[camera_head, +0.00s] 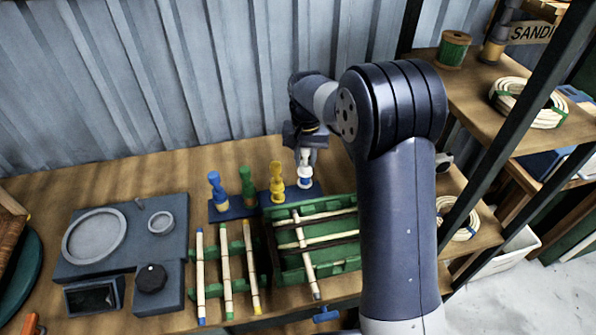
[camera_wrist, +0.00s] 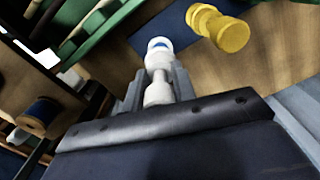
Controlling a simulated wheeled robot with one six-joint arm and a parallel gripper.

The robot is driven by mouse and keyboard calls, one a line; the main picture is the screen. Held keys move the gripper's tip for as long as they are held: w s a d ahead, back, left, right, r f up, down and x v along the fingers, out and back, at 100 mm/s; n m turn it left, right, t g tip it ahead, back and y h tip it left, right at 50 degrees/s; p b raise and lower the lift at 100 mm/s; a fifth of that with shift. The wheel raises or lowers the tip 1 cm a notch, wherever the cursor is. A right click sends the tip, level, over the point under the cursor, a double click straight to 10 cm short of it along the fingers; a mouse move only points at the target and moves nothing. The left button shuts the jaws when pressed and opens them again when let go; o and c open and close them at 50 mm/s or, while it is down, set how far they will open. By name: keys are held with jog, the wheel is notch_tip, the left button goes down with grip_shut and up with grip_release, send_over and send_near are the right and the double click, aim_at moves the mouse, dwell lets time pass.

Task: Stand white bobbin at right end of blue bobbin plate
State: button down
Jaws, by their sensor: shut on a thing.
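My gripper (camera_head: 305,150) is shut on the white bobbin (camera_head: 305,170) and holds it upright from above. The white bobbin is over the right end of the blue bobbin plate (camera_head: 235,214); I cannot tell whether its base touches the plate. In the wrist view the white bobbin (camera_wrist: 158,62) sits between the two fingers of my gripper (camera_wrist: 157,90), with a blue band near its far end. A yellow bobbin (camera_head: 277,182) stands just to its left, apart from it, and also shows in the wrist view (camera_wrist: 222,30). Green (camera_head: 247,186) and blue (camera_head: 214,188) bobbins stand farther left on the plate.
A green crate (camera_head: 335,267) with rattan sticks across it lies in front of the plate. A green rack of sticks (camera_head: 240,245) and a grey hotplate-like unit (camera_head: 125,240) are to the left. A corrugated wall stands behind, dark shelf posts (camera_head: 490,150) at right.

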aim_at(305, 171)
jog(key=shift+f, duration=2.25)
jog(key=shift+f, duration=0.2)
jog(key=c, duration=1.2)
grip_release()
jog(key=shift+o, duration=0.2)
notch_tip(305, 171, up, 12)
jog(key=shift+r, duration=0.25)
jog(key=shift+f, duration=0.1)
